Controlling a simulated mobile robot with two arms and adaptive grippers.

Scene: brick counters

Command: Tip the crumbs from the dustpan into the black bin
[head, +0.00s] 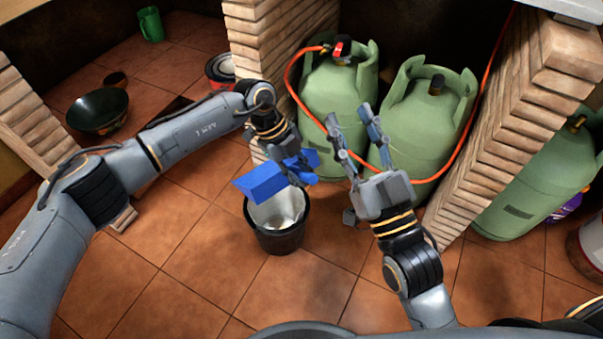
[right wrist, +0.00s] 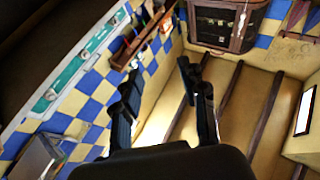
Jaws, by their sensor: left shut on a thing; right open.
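The blue dustpan (head: 265,183) is held by my left gripper (head: 300,172), which is shut on it. The dustpan is tilted and lies above the black bin (head: 276,240), over its far rim. The bin stands upright on the tiled floor and has a pale liner inside. I cannot make out any crumbs. My right gripper (head: 352,130) is open and empty, to the right of the bin and raised in front of the gas cylinders. In the right wrist view its open fingers (right wrist: 160,85) point up with nothing between them.
Green gas cylinders (head: 340,95) with an orange hose stand behind, between brick pillars (head: 262,45). A dark bowl (head: 97,110) and a green mug (head: 151,24) are at the upper left. Tiled floor (head: 190,270) in front of the bin is clear.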

